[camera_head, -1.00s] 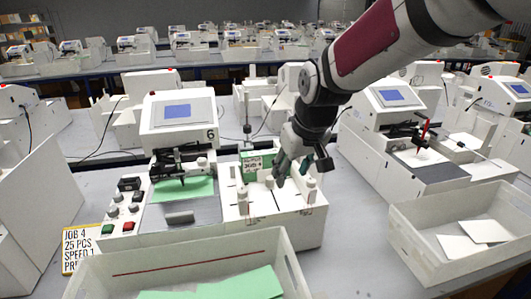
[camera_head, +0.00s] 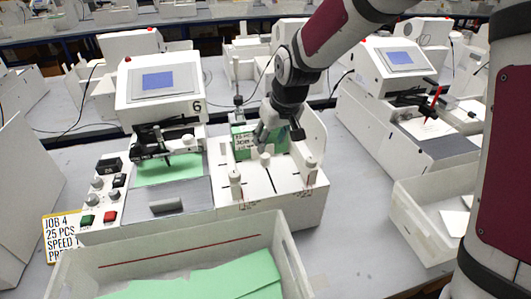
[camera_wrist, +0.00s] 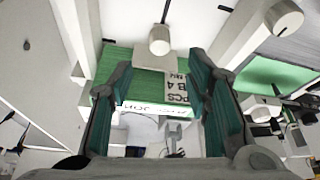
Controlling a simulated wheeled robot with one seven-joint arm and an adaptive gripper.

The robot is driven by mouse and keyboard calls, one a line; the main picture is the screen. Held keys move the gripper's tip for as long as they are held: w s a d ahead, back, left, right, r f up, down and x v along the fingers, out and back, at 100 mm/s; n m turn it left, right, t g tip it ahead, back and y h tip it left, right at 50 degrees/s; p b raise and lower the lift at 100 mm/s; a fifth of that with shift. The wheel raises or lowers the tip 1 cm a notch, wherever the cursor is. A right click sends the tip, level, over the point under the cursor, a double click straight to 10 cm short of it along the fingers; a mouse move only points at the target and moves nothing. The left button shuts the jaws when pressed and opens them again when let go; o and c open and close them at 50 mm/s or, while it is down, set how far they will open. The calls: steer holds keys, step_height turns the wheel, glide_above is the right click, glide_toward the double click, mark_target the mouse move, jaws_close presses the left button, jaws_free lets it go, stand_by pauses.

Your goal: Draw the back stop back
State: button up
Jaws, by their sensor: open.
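Plotter number 6 (camera_head: 160,95) stands in the middle left of the head view, with a white feed tray (camera_head: 285,205) on its right side. A short white knob (camera_head: 265,159) stands in the tray, in front of green cards (camera_head: 241,143); it seems to belong to the back stop. My gripper (camera_head: 266,138) is open just above and behind this knob. In the wrist view, the knob (camera_wrist: 159,40) sits on a small white plate (camera_wrist: 155,59) beyond and between my open fingers (camera_wrist: 160,95). I cannot tell whether a finger touches anything.
The tray's high white side wall (camera_head: 312,137) is close to the gripper's right. A white bin (camera_head: 180,252) with green sheets stands in front. Another plotter (camera_head: 400,75) stands at right.

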mark_target(265, 155)
steer(key=x, duration=0.8)
steer(key=shift+w+f, duration=0.1)
jaws_close()
